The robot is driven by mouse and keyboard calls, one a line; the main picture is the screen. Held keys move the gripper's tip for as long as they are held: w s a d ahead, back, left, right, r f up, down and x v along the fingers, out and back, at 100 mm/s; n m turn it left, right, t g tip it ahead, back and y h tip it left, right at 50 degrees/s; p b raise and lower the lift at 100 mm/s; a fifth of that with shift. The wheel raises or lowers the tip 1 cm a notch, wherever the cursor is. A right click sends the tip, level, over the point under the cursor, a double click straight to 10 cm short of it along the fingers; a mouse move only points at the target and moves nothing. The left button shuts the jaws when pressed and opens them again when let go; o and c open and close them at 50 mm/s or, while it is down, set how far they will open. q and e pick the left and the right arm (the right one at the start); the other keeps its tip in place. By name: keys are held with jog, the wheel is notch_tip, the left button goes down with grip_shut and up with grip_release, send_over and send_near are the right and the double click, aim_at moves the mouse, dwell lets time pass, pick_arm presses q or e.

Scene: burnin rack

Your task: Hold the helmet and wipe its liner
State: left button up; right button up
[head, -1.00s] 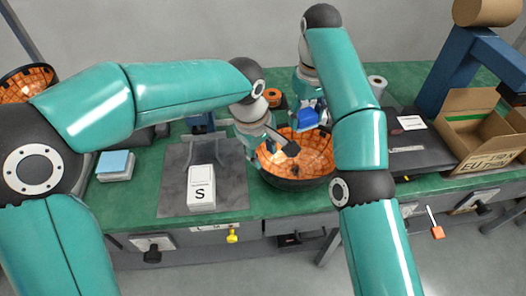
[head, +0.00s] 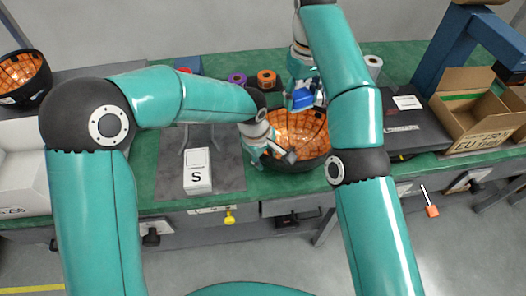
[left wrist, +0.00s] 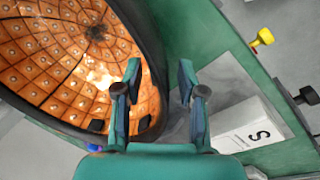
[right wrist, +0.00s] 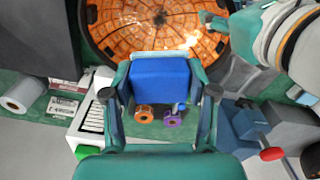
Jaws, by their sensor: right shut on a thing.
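The helmet (head: 308,126) lies with its opening up on the green bench, showing an orange, tiled liner inside a black shell. The liner also shows in the left wrist view (left wrist: 50,50) and right wrist view (right wrist: 150,35). My left gripper (head: 279,153) is open at the helmet's near left rim. In the left wrist view its fingers (left wrist: 160,78) appear either side of the rim, one over the liner side; contact cannot be told. My right gripper (right wrist: 163,88) is shut on a blue block (right wrist: 162,76), held by the helmet's far rim; the block also shows in the head view (head: 303,98).
A white box marked S (head: 197,172) stands on a grey mat left of the helmet. Orange (head: 266,78) and purple (head: 237,79) rolls sit behind. A black case (head: 410,125) and open cardboard box (head: 465,125) are right. Another orange-lined helmet (head: 24,75) is far left.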

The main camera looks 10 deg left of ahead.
pick_arm(q)
grip_shut()
dwell(1.4)
